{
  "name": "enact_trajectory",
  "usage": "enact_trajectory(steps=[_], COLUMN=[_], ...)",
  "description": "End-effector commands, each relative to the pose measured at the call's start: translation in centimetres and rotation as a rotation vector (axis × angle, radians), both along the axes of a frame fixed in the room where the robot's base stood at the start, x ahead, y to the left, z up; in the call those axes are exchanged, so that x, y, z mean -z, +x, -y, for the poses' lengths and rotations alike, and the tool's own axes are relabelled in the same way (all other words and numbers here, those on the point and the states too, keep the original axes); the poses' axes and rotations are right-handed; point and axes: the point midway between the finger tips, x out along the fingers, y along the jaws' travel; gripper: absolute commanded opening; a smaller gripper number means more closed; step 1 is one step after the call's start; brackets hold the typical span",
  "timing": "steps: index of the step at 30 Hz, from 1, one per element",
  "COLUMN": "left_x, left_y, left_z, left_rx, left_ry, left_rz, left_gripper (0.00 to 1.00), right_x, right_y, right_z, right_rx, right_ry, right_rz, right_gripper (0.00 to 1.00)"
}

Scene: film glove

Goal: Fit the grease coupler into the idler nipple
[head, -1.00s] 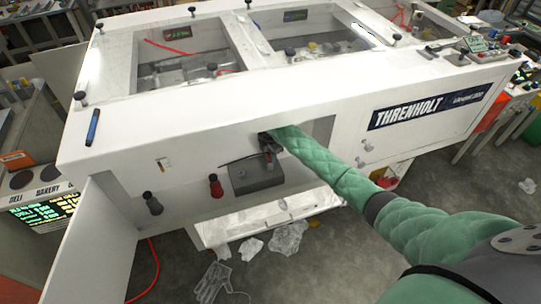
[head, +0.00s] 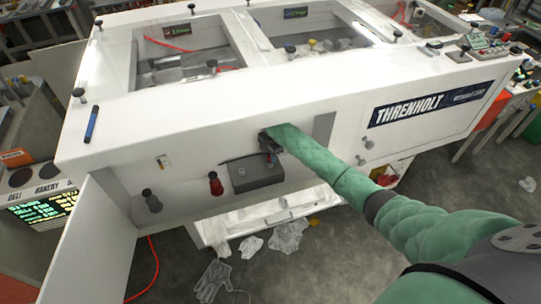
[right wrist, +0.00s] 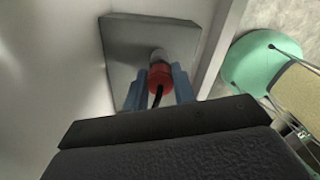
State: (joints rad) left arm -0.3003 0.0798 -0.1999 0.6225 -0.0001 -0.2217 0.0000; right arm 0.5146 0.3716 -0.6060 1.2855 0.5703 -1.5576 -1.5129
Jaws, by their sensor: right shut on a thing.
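My right gripper (head: 268,143) reaches into the open front bay of the white machine, just above a grey box (head: 256,172); its fingers are hard to make out there. In the right wrist view my right gripper (right wrist: 161,88) has its two blue-grey fingers on either side of a red coupler (right wrist: 160,77) with a black hose, and is shut on it. The coupler's far end meets a pale metal fitting (right wrist: 158,56) on the face of the grey block (right wrist: 122,35). They look in line and touching, but I cannot tell how deeply they are seated. My left gripper is not in view.
The white machine (head: 190,120) has an open door (head: 92,240) at left. A red-collared fitting (head: 215,184) and a black knob (head: 152,200) stick out left of the grey box. A white tray (head: 235,222) lies below. Crumpled film and a glove (head: 213,280) lie on the floor.

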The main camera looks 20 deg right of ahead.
Motion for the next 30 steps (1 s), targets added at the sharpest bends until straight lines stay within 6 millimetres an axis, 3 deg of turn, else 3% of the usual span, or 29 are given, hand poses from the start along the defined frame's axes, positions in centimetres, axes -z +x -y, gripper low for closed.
enact_trajectory(steps=[12,13,17,30], left_x=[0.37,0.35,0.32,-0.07], left_y=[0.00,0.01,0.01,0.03], left_z=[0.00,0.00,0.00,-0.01], left_rx=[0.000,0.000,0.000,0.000], left_ry=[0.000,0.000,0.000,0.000], left_rz=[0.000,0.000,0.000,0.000], left_gripper=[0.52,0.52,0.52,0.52], right_x=[0.88,0.88,0.85,0.34], right_y=[-0.01,0.00,-0.01,0.05], right_z=[-0.01,-0.01,-0.01,-0.05], right_rx=[0.000,0.000,0.000,0.001], right_ry=[0.000,0.000,0.000,0.000], right_rz=[-0.001,-0.001,0.000,0.000], right_gripper=[0.04,0.28,0.52,0.52])
